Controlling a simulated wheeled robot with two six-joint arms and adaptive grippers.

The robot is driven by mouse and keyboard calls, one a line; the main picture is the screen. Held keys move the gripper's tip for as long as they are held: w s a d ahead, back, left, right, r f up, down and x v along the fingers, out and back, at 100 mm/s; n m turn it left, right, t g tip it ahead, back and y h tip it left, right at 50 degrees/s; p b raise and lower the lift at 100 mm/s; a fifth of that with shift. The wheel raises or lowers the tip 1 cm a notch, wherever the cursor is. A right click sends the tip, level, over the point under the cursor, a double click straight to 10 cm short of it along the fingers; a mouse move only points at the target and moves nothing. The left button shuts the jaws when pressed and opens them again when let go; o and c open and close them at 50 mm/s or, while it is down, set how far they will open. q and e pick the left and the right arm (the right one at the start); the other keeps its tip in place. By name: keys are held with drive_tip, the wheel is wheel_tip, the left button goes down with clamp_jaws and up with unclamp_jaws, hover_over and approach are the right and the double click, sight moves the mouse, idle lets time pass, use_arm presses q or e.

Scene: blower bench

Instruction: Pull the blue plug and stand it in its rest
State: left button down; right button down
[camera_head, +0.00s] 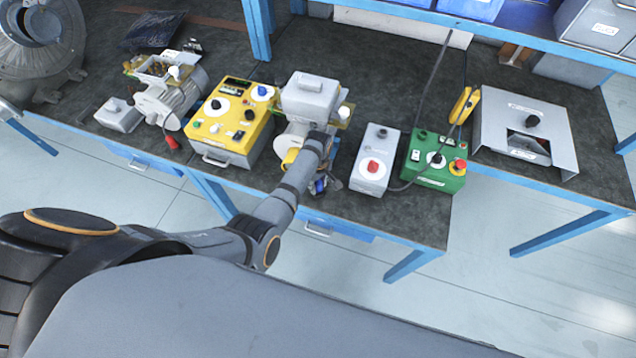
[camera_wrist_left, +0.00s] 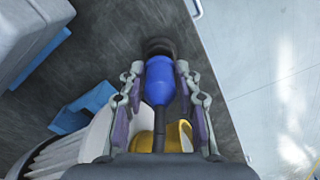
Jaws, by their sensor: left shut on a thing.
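My left gripper (camera_wrist_left: 160,100) is shut on the blue plug (camera_wrist_left: 158,80), with its fingers on both sides of the blue body. A dark lead runs from the plug back toward my wrist. A black round piece (camera_wrist_left: 160,46) is at the plug's far end; I cannot tell whether it is the rest or whether the plug sits in it. In the head view my left gripper (camera_head: 318,178) is at the front edge of the bench, in front of the motor with the grey box (camera_head: 310,98), and a bit of the blue plug (camera_head: 320,186) shows. My right gripper is not in view.
A yellow control box (camera_head: 236,122) stands left of the motor. A grey box with a red knob (camera_head: 373,167) and a green box (camera_head: 436,160) stand to the right. In the wrist view a blue bracket (camera_wrist_left: 85,108) and a yellow part (camera_wrist_left: 176,136) are close by.

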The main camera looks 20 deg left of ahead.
use_arm(q)
drive_tip(key=shift+f+b, duration=0.85)
drive_tip(key=shift+f, duration=0.35)
idle(0.6)
drive_tip(key=c, duration=0.9)
unclamp_jaws()
drive_tip(key=shift+o, duration=0.2)
wheel_tip(320, 180, up, 12)
drive_tip(key=shift+r, duration=0.1)
